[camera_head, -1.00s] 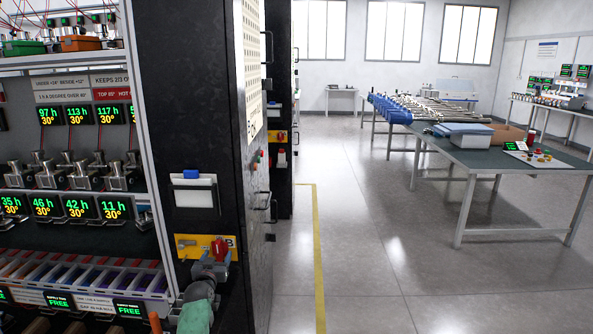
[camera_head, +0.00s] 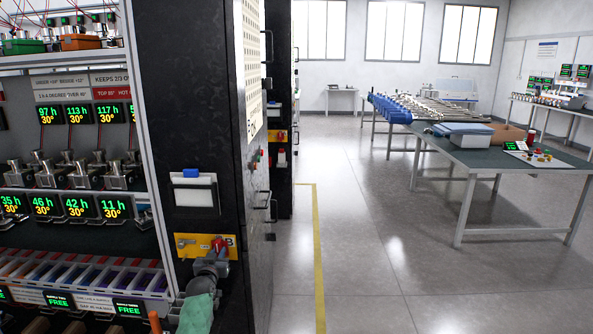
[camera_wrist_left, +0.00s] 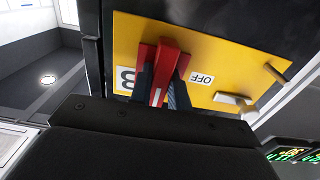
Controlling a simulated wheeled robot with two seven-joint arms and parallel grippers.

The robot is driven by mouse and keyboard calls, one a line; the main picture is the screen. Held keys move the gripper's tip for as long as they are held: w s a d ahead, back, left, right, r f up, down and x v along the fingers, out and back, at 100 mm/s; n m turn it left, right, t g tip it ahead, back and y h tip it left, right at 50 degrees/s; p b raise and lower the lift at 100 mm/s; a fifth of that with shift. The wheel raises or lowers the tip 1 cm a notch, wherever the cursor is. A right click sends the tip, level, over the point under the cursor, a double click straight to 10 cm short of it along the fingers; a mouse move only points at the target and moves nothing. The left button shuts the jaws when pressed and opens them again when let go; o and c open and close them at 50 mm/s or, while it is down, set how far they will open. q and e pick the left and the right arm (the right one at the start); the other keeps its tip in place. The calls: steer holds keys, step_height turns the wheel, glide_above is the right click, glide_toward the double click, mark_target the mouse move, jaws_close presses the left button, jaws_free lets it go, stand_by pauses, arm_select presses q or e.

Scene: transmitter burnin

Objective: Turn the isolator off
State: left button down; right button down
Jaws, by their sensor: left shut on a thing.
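The isolator is a yellow plate (camera_head: 190,246) with a red handle (camera_head: 218,241), low on the front of the black cabinet, beside the rack. In the left wrist view, the gripper's dark fingers (camera_wrist_left: 161,88) are shut on the red handle (camera_wrist_left: 168,57), one on each side. The yellow plate (camera_wrist_left: 216,60) there bears an OFF label (camera_wrist_left: 201,78) and a B label. My right gripper is not in view.
The rack at left holds trays, displays and a row of coloured slots (camera_head: 90,277). A yellow floor line (camera_head: 318,255) runs past the cabinet. The floor at right is clear up to a table (camera_head: 470,158).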

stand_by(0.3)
arm_select(q)
steer(key=shift+r+n+p, duration=0.15)
steer(key=shift+n+p, duration=0.3)
steer(key=shift+n, duration=1.25)
steer(key=shift+p, duration=0.3)
steer(key=shift+n+p, duration=0.3)
steer(key=shift+n, duration=1.5)
